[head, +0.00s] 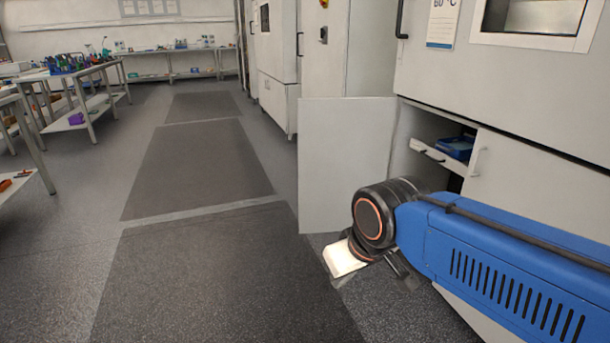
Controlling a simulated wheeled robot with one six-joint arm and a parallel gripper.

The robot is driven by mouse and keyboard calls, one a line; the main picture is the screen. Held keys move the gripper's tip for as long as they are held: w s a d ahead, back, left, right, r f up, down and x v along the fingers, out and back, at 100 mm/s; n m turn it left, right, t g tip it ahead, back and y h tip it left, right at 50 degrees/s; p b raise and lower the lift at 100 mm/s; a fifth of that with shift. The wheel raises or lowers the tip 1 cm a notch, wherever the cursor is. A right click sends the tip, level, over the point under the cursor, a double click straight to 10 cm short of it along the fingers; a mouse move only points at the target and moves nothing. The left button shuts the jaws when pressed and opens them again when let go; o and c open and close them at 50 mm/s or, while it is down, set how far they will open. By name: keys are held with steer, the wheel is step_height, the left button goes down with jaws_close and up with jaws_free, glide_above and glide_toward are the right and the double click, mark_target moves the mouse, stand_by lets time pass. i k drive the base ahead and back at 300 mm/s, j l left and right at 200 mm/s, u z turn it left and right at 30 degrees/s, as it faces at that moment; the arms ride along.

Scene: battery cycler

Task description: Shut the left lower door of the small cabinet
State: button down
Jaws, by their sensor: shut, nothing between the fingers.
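The left lower door (347,150) of the small cabinet (500,95) stands wide open. It is a plain pale grey panel sticking out to the left from the cabinet front into the aisle. The opening beside it shows a shelf (430,153) with a blue tray (457,147) on it. My gripper (404,274), below my arm's dark wrist, is shut and empty. In the picture it lies low and to the right of the door's lower edge; I cannot tell the gap in depth. My arm and wrist hide the lower part of the opening.
The right lower door (500,170) with its bar handle looks shut. Tall cabinets (278,60) line the right side further back. Benches (75,75) with tools stand at the left. The floor with dark mats (200,170) between them is clear.

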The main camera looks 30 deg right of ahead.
mark_target(344, 144)
steer(key=i+u, duration=0.15)
steer(key=i, duration=4.35)
steer(key=i+z, duration=0.35)
steer(key=i+j+z, duration=0.1)
steer(key=z, duration=0.3)
steer(key=i+j+z, duration=0.2)
steer(key=z, duration=2.95)
steer(key=k+l, duration=0.45)
steer(key=l, duration=0.3)
